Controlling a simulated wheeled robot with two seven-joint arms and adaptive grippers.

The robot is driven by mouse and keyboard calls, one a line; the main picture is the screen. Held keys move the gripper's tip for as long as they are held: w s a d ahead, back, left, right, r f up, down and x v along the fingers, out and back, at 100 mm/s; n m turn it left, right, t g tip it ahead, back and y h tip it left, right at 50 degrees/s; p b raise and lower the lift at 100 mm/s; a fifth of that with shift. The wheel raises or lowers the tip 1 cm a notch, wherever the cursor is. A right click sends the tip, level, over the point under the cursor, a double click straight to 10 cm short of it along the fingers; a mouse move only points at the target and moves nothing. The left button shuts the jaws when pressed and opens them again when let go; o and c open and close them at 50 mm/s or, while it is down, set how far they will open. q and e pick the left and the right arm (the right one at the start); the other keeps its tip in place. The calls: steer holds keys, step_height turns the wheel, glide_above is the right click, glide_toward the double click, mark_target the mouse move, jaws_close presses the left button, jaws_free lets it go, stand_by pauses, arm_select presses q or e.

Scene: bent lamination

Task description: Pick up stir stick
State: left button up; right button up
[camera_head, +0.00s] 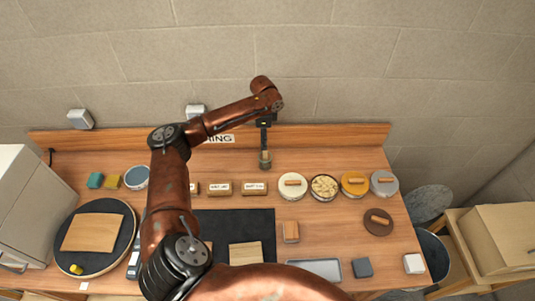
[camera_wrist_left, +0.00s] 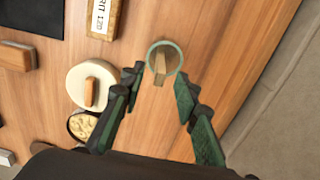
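The stir stick (camera_wrist_left: 161,69) is a thin light-wood stick standing tilted inside a small round greenish cup (camera_wrist_left: 179,57) on the table. In the wrist view, my left gripper (camera_wrist_left: 159,83) is open, with one dark green-padded finger on each side of the cup. Its fingertips are close to the cup's rim; I cannot tell whether they touch it. In the head view, the left gripper (camera_head: 264,148) points down at the back of the table, and the stick itself is too small to make out there. My right gripper is not in view.
A cream round container (camera_head: 292,187) with a wooden handle stands near the cup, beside a bowl of pale pieces (camera_head: 324,188). Labelled blocks (camera_head: 255,188) lie to the left. A wooden backboard (camera_head: 330,138) runs close behind. Bare tabletop surrounds the cup.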

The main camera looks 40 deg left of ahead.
mark_target(265, 156)
arm_select(q)
steer(key=shift+w+d+f, duration=0.1)
steer(key=shift+d+f, duration=0.15)
steer(key=shift+f, duration=0.6)
step_height(265, 156, down, 5)
steer(key=shift+w+r+p, duration=0.1)
steer(key=shift+p, duration=0.4)
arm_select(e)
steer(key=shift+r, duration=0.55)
arm_select(q)
steer(key=shift+c, duration=0.6)
steer(key=shift+a, duration=0.1)
jaws_close()
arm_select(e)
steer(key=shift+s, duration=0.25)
